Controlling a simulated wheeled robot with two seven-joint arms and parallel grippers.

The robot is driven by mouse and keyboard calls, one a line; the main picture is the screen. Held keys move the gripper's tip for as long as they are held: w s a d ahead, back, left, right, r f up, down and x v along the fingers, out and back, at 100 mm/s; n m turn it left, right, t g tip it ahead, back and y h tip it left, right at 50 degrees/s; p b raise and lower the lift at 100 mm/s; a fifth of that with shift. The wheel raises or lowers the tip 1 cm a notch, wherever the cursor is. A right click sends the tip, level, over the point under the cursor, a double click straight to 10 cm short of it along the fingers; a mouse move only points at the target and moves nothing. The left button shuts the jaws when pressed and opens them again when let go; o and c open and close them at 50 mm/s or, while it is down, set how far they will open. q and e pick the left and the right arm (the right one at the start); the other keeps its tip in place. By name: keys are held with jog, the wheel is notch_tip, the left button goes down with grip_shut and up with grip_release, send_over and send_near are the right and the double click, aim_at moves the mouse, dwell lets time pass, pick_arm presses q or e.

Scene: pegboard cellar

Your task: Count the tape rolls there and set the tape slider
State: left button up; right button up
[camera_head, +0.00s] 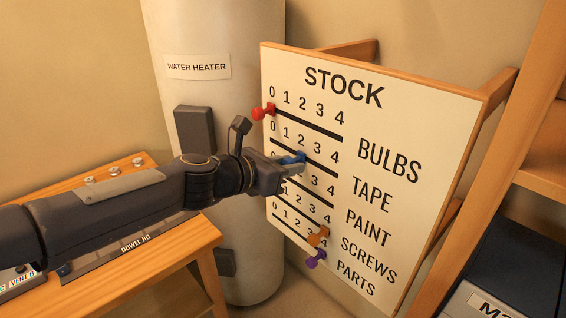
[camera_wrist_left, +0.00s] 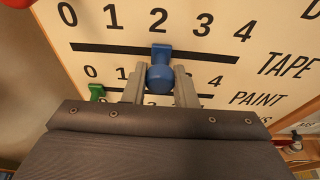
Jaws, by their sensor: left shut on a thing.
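The white STOCK board (camera_head: 400,115) has rows of numbers 0 to 4 above dark slots, labelled bulbs, tape, paint, screws and parts. The blue tape slider (camera_head: 300,156) is in the second row. In the left wrist view, the blue slider (camera_wrist_left: 160,77) stands below the 2 of the tape row. My left gripper (camera_head: 288,168) is shut on its knob, one finger on each side, as the left wrist view (camera_wrist_left: 160,88) shows. No tape rolls are visible. My right gripper is not in view.
A red slider (camera_head: 263,112) stands at 0 for bulbs. A green slider (camera_wrist_left: 96,92) stands near 0 for paint. Orange (camera_head: 318,236) and purple (camera_head: 316,259) sliders are lower right. A water heater (camera_head: 225,30) stands behind, a wooden bench (camera_head: 180,248) at left, shelving (camera_head: 545,120) at right.

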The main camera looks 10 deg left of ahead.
pick_arm(q)
jog(key=shift+s+d, duration=1)
jog(key=shift+d, duration=0.3)
jog(key=shift+o, duration=1.1)
jog(key=shift+d, duration=0.1)
jog(key=o, duration=1.4)
jog(key=shift+s+a, duration=0.2)
jog(key=shift+s, duration=0.05)
jog(key=p, duration=0.1)
send_near(314, 170)
jog(key=s+a, duration=0.1)
jog(key=s+a+f, duration=0.1)
jog(key=s, duration=0.1)
jog(key=shift+s+a+f, duration=0.15)
jog(key=shift+s+a, duration=0.15)
jog(key=shift+a, duration=0.1)
